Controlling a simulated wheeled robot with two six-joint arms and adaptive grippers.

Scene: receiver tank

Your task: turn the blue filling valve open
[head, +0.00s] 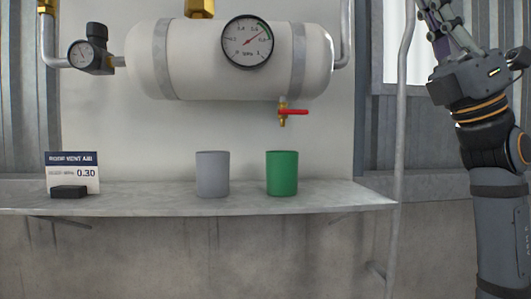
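No blue valve shows in the head view. The white receiver tank (215,72) hangs on the wall, with a round pressure gauge (248,42) on its front. A brass fitting (199,8) sits on top of the tank and is cut off by the upper edge. Another brass fitting (47,5) on the left pipe is also cut off there. A small brass valve with a red lever (293,112) hangs under the tank. My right gripper (445,15) points up at the top right, apart from the tank; its fingertips are not clear. My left gripper is out of view.
A shelf (130,200) below the tank holds a grey cup (212,174), a green cup (282,173) and a sign (73,168) reading 0.30 with a black block (69,191). A regulator with a small gauge (90,52) sits left. A vertical pipe (399,130) stands near my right arm.

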